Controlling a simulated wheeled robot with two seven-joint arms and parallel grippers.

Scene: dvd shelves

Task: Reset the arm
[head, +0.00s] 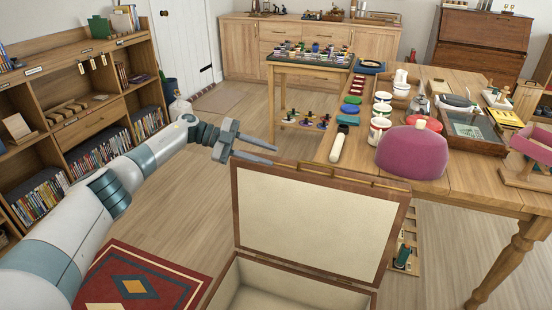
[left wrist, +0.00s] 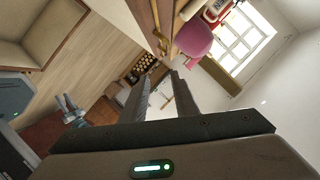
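My left arm (head: 130,180) reaches in from the left in the head view. Its gripper (head: 273,154) is above the back left corner of an open wooden box (head: 310,223), with its two fingers apart and nothing between them. In the left wrist view the same fingers (left wrist: 158,97) are spread and empty. What looks like my right gripper (left wrist: 70,110) shows small at the left of the left wrist view; its opening is too small to judge. It is out of the head view.
The box's raised lid stands in front of a wooden table (head: 460,185) holding a pink rounded object (head: 412,152), paint pots and trays. A shelf (head: 75,115) with discs stands at the left. A red patterned rug (head: 140,284) lies on the floor. Open floor lies between shelf and table.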

